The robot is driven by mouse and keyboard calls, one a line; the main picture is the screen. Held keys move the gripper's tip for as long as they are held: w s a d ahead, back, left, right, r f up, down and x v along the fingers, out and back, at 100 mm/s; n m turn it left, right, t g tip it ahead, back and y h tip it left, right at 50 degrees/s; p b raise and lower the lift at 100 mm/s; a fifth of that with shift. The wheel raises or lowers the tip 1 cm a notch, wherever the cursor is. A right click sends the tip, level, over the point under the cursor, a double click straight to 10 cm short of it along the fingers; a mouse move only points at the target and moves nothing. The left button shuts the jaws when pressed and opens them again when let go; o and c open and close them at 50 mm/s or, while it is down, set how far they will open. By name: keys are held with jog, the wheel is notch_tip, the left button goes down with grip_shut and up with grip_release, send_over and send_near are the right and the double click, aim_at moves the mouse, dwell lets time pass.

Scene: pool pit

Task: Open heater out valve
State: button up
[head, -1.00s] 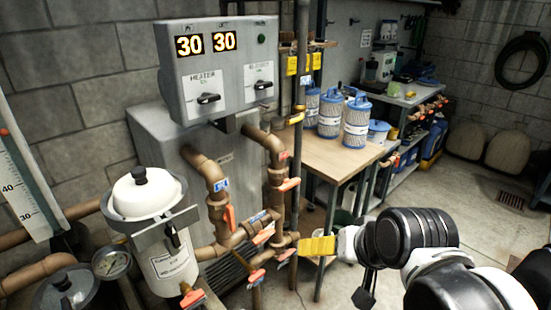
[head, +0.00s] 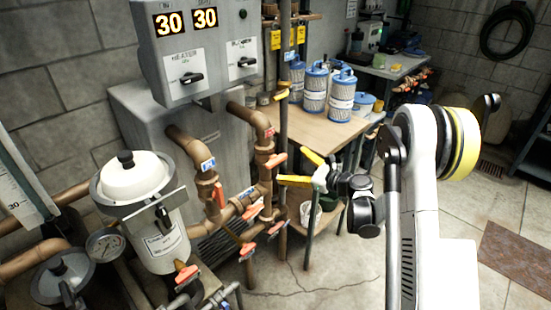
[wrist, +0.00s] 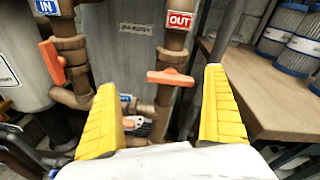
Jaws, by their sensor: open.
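The heater out valve has an orange handle (wrist: 170,77) just below a red OUT label (wrist: 180,20) on a copper pipe. The handle lies crosswise to the vertical pipe; in the head view it shows (head: 277,161) left of my gripper. My gripper (head: 291,165) is open and empty, its yellow fingers pointing toward the pipe. In the wrist view, the handle appears between the two fingertips and beyond them, with no clear contact. The IN valve's orange handle (wrist: 53,62) is to the left, roughly along its pipe.
Several other orange-handled valves sit on lower pipes, including one (head: 276,228) below. A thin vertical post (head: 284,100) stands close to the out pipe. A wooden table (head: 315,128) with blue-and-white filter cartridges (head: 341,98) is at right. A white filter tank (head: 150,235) is at left.

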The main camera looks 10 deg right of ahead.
aim_at(279, 162)
notch_tip(279, 162, down, 5)
jog(key=d+m+t, duration=0.2)
jog(key=d+m, duration=0.1)
jog(key=m, duration=0.1)
jog(key=shift+y, duration=0.3)
jog(key=b+x, duration=0.3)
jog(key=x, duration=0.8)
jog(key=shift+w+a+r, duration=0.1)
jog(key=shift+w+a, duration=0.05)
jog(key=shift+a, duration=0.05)
jog(key=c, duration=1)
